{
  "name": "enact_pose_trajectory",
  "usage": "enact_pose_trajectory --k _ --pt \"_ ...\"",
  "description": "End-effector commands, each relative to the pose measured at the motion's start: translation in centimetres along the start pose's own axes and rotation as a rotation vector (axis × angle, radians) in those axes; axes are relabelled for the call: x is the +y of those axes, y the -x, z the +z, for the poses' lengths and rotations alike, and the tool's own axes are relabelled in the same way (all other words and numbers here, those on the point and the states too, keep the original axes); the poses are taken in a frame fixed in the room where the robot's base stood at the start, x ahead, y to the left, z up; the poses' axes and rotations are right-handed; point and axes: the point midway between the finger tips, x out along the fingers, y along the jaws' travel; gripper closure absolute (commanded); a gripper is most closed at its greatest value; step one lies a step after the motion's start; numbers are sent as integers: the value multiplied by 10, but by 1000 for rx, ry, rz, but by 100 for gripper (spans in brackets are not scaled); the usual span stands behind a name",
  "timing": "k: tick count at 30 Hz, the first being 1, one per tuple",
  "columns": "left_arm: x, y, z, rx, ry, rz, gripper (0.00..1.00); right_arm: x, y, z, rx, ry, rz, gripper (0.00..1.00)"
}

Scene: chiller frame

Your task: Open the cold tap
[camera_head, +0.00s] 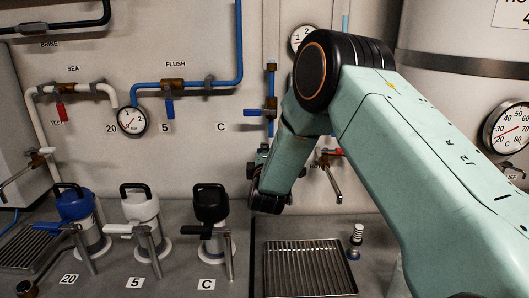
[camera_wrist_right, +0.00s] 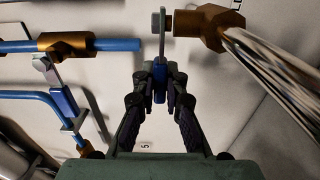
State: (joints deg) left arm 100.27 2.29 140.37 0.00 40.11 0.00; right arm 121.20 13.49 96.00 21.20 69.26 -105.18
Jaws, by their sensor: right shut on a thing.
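In the right wrist view my right gripper (camera_wrist_right: 160,88) is shut on a small blue lever handle (camera_wrist_right: 160,72). The handle's grey metal arm (camera_wrist_right: 162,30) runs up to a brass valve body (camera_wrist_right: 200,28), from which a shiny metal spout (camera_wrist_right: 275,72) slants down to the right. In the head view the right gripper (camera_head: 266,190) is at the wall, below a blue pipe (camera_head: 270,82). There the gripper and my arm hide most of this tap. My left gripper is not in view.
A red-handled tap (camera_head: 329,158) is just right of the gripper. A metal drain grate (camera_head: 308,268) lies below, with a small spring-topped fitting (camera_head: 355,236) beside it. Blue, white and black-topped canisters (camera_head: 211,215) stand left. A pipe valve with blue lever (camera_head: 262,112) is above.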

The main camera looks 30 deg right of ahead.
Motion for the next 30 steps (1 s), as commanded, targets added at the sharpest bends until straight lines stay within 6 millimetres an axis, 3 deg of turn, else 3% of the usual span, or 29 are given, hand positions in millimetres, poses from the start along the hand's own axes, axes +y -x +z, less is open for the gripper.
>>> enact_pose_trajectory --k 16,27,28,30 --pt "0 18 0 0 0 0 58 5 5 1 121 -1 8 100" --pt "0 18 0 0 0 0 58 5 6 -1 140 -1 11 100" --pt "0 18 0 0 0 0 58 5 6 -1 140 -2 11 88" --pt "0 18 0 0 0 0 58 5 6 -1 139 -2 11 82"
